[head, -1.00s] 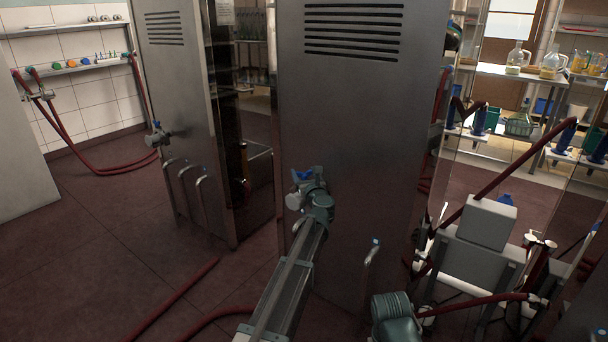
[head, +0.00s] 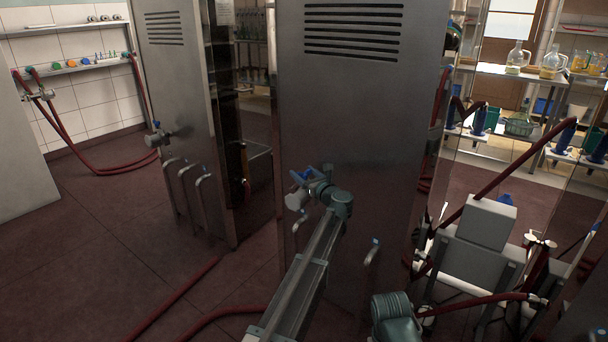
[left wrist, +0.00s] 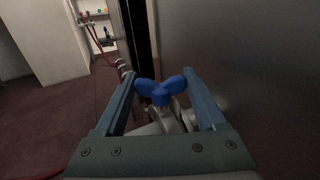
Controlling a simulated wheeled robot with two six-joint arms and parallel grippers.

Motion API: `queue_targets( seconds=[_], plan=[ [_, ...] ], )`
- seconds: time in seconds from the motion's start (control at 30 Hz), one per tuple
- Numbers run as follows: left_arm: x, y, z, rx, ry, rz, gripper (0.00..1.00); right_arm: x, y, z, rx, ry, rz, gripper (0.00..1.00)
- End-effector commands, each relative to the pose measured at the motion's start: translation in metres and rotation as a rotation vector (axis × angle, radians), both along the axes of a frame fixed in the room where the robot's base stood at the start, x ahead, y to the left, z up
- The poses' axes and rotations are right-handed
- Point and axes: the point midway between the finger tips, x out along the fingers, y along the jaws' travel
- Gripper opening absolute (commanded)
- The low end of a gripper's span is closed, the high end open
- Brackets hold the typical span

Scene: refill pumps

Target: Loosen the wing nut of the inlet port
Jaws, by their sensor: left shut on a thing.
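The blue wing nut (left wrist: 161,91) sits on the pale inlet port fitting (left wrist: 163,122) on the side of the steel cabinet. My left gripper (left wrist: 161,88) is shut on the wing nut, with one finger at each wing. In the head view, the left gripper (head: 309,174) is at the port, and a bit of the blue nut (head: 299,176) shows by its fingers. The grey-white end of the port (head: 297,200) shows just below. The thread and the far side of the nut are hidden.
The cabinet (head: 350,110) stands close behind the gripper. A second cabinet (head: 185,110) with a side port (head: 158,136) stands to the left. Red hoses (head: 175,300) lie on the floor. A white machine (head: 478,240) with hoses stands at right. Floor at left (head: 90,220) is clear.

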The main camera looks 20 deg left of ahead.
Motion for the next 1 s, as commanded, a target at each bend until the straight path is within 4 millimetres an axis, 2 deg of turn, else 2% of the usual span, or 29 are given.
queue_targets(
  seconds=[0.07,0.1,0.23,0.57,1.0],
  plan=[
    [0.0,0.0,0.0,0.0,0.0,0.0,0.17,0.0,0.0,0.0,0.0,0.0,0.0,0.5],
    [0.0,0.0,0.0,0.0,0.0,0.0,0.78,0.0,0.0,0.0,0.0,0.0,0.0,0.5],
    [0.0,0.0,0.0,0.0,0.0,-0.001,1.0,0.0,0.0,0.0,0.0,0.0,0.0,0.5],
    [-0.005,-0.005,0.0,0.0,0.0,-0.002,1.0,0.0,0.0,0.0,0.0,0.0,0.0,0.5],
    [-0.068,-0.066,0.0,0.0,0.0,-0.004,1.0,0.0,0.0,0.0,0.0,0.0,0.0,0.5]
  ],
)
